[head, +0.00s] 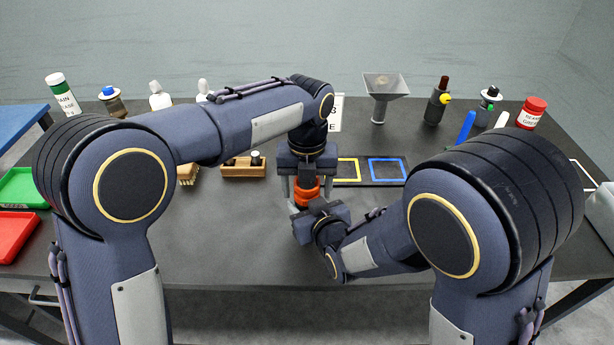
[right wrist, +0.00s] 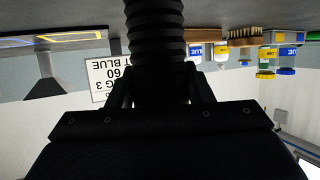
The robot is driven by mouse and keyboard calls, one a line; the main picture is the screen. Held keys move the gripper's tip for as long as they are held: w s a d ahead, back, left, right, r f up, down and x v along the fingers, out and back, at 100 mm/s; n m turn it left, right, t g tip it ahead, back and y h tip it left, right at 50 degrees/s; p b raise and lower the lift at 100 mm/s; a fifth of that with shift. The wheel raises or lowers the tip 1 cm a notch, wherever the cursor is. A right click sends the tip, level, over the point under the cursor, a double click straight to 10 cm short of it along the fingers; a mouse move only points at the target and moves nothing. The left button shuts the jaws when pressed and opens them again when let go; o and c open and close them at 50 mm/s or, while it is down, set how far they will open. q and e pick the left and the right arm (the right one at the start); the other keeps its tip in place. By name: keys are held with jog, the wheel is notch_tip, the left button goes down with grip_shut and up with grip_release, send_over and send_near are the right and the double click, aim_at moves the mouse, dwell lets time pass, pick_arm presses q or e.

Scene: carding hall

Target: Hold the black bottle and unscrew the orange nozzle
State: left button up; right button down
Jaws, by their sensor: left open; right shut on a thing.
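The orange nozzle (head: 303,194) is at the middle of the table in the head view, below the left gripper's palm. My left gripper (head: 308,188) points down from above, open, with one finger on each side of the nozzle; I cannot tell whether they touch it. My right gripper (head: 318,212) comes in from the front, just below the nozzle, and is shut on the black bottle. The bottle's ribbed black body (right wrist: 155,40) shows between the fingers in the right wrist view. In the head view the bottle is mostly hidden by the grippers.
Behind are a funnel on a stand (head: 385,95), a dark bottle with a yellow knob (head: 436,103) and a red-lidded jar (head: 532,113). A wooden block (head: 243,167) and a blue-outlined square (head: 387,170) flank the grippers. Green (head: 20,188) and red (head: 14,236) trays lie left. The front table is clear.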

pick_arm(q)
jog(key=shift+c, duration=0.3)
jog(key=c, duration=0.9)
jog(key=n, duration=0.7)
jog(key=shift+n, duration=0.3)
jog(key=shift+c, duration=0.2)
jog(key=n, duration=0.6)
